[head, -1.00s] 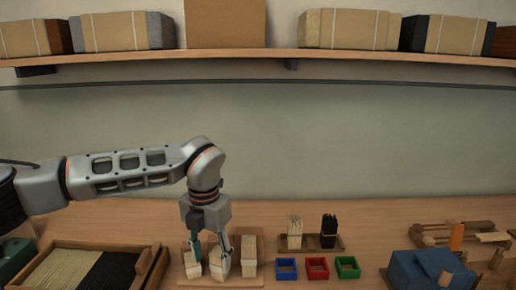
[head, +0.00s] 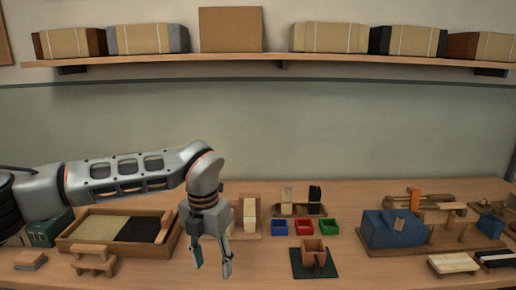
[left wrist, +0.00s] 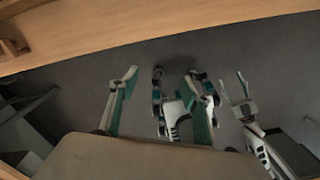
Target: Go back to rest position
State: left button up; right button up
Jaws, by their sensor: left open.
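My left gripper (head: 212,268) hangs fingers down in the head view, open with nothing between its fingers. It is in front of the wooden stand (head: 245,236) that holds pale blocks (head: 250,214). The gripper and wrist hide the left part of that stand. In the left wrist view the two teal-and-grey fingers (left wrist: 160,100) stand apart, with dark floor and grey machine parts beyond them.
Small red (head: 304,228), blue and green bins, a brown cup (head: 313,251) on a green mat and a blue fixture (head: 395,229) stand to the right. A shelf (head: 280,57) runs above.

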pick_arm(q)
jog(key=s+d+f+m+g+h, duration=0.1)
jog(key=s+d+f+g+h, duration=0.2)
jog(key=s+d, duration=0.5)
jog(key=s+d+f+m+g+h, duration=0.1)
jog(key=s+d+f+g+h, duration=0.1)
jog(key=s+d+h, duration=0.65)
jog(key=d+r+n+h, duration=0.5)
jog(key=d+r+h, duration=0.2)
jog(key=d+r, duration=0.25)
jog(key=w+a+f+n+t+h, duration=0.2)
jog(key=w+a+n+t, duration=0.5)
jog(key=n+t, duration=0.7)
jog(key=w+a+f+n+t+y, duration=0.4)
jog(key=a+f+n+t+y, duration=0.3)
jog(key=a+f+n+y, duration=0.3)
jog(key=s+a+f+n+g+y, duration=0.1)
jog(key=s+a+f+n+y, duration=0.1)
jog(key=s+a+f, duration=0.3)
jog(key=s+a+f+n+g+y, duration=0.2)
jog(key=s+a+f, duration=0.4)
jog(key=f, duration=0.6)
jog(key=s+a+f+n+g+y, duration=0.2)
jog(key=s+a+f+n+y, duration=0.2)
jog(key=a+f, duration=0.3)
notch_tip(320, 180, down, 2)
jog(key=shift+s+a+f+n, duration=0.1)
jog(key=shift+s+a+n, duration=0.05)
jog(key=shift+s+n, duration=0.55)
